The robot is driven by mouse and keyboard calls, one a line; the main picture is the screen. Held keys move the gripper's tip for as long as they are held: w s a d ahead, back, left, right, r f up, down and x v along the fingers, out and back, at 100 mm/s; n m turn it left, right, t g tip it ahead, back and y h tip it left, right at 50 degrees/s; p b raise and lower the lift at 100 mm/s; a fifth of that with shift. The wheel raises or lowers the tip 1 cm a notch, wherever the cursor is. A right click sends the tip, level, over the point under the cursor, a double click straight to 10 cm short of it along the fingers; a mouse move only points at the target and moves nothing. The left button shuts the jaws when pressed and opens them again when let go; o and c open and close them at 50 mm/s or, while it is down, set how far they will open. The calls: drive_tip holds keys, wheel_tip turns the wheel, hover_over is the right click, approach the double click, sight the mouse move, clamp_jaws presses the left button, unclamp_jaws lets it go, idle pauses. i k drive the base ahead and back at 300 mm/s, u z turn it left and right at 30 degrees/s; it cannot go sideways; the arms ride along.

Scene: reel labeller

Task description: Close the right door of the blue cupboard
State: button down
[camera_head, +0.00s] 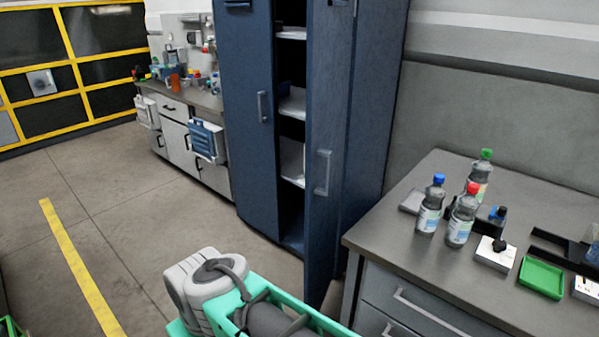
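The blue cupboard (375,110) stands in the middle at the back of the view. Its right door (327,90) is open and swung out toward me, with its grey handle (322,172) facing me. Its left door (244,150) looks shut, with an upright handle (262,106). Between the doors a dark gap shows pale shelves (292,104). The right door's lower edge reaches down close to the teal frame at the bottom.
A grey workbench with drawers (400,210) stands close to the right door and carries several bottles (462,215) and a green tray (541,277). Another bench (190,92) stands left of the cupboard. The floor (120,190) at front left is clear, with a yellow line.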

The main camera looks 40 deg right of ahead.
sight(329, 24)
drive_tip(key=z, duration=0.35)
drive_tip(key=i, duration=1.05)
drive_tip(key=z, duration=0.75)
